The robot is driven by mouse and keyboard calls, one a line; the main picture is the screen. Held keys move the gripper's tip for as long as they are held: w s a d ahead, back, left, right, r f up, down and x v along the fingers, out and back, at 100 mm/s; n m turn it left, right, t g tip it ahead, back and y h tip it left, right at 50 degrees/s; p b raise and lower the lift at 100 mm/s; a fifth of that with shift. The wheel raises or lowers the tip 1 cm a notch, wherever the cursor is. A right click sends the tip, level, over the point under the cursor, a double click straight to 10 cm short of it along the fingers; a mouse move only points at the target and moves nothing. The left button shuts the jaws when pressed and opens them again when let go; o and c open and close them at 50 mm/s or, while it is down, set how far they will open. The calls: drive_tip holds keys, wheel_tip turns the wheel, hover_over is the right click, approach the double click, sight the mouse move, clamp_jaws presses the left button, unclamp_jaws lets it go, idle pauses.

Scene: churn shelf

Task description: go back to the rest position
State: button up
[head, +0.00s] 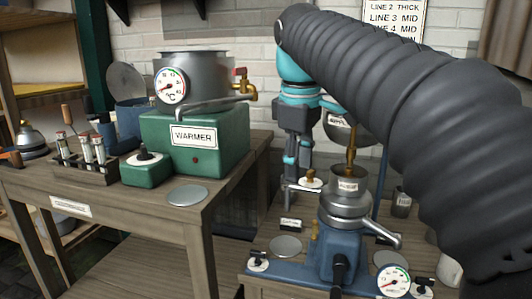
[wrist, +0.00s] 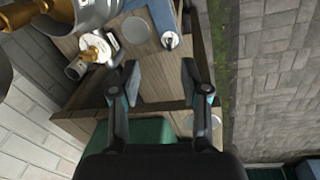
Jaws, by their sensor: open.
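My gripper (head: 291,180) hangs from my ribbed dark arm in the head view, with its fingers pointing down. It shows in front of the pale brick wall, between the green warmer and the blue machine. In the wrist view my gripper (wrist: 158,84) has its two fingers spread well apart. Only wooden surface shows between them, so it is empty. My arm hides much of the right side of the head view.
A green warmer (head: 222,148) with a metal pot (head: 205,82) stands on the left wooden table (head: 150,205). A vial rack (head: 85,172) is beside it. A blue machine (head: 335,230) with a metal cup and gauge stands on the right bench. A sign (head: 393,20) hangs behind.

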wheel_tip(320, 180, down, 11)
drive_tip(key=d+m+t, duration=0.1)
drive_tip(key=m, duration=0.5)
drive_tip(key=s+d+f+m+t, duration=0.1)
drive_tip(key=s+d+f, duration=0.3)
drive_tip(key=s, duration=0.5)
drive_tip(key=s+d+f+m+t, duration=0.1)
drive_tip(key=s+d+f+m, duration=0.3)
drive_tip(key=s+f, duration=0.4)
drive_tip(key=shift+s+d+f+m+t, duration=0.3)
drive_tip(key=shift+s+d+t, duration=0.1)
drive_tip(key=shift+s+d, duration=0.1)
